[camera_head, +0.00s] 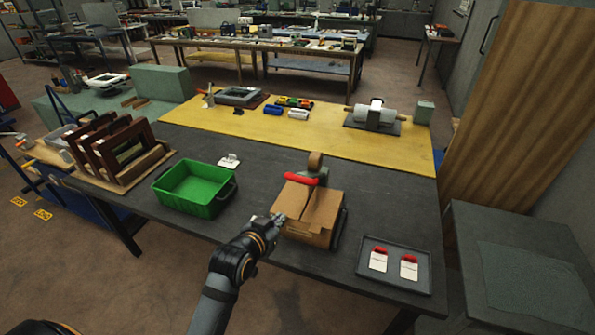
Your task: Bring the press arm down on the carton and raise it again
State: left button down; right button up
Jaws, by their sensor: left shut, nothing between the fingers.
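The brown cardboard carton (322,208) sits on the dark table, right of centre. The press stands at the carton's far side, with a red bar (301,178) over the carton's far top edge and a round brown part (315,160) above it. I cannot tell whether the red bar touches the carton. My left gripper (278,219) is shut and empty at the carton's near left side, below the red bar. Whether it touches the carton is unclear. My right gripper is not in view.
A green bin (188,205) stands left of the carton. A dark tray (393,286) with two red-and-white cards lies at the right front. A wooden rack of frames (112,182) is at the far left. Bare table lies between the bin and the carton.

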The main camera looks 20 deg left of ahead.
pick_arm(q)
jog(key=w+r+t, duration=0.4)
jog(key=w+r, duration=0.2)
jog(key=r, duration=0.2)
jog(key=p, duration=0.4)
send_over(299, 178)
jog(key=shift+r+n, duration=0.1)
jog(key=shift+n, duration=0.2)
jog(key=f, duration=0.2)
jog(key=s+f+p, duration=0.1)
jog(key=f, duration=0.1)
jog(key=shift+a+f+p, duration=0.1)
jog(key=shift+p, duration=0.2)
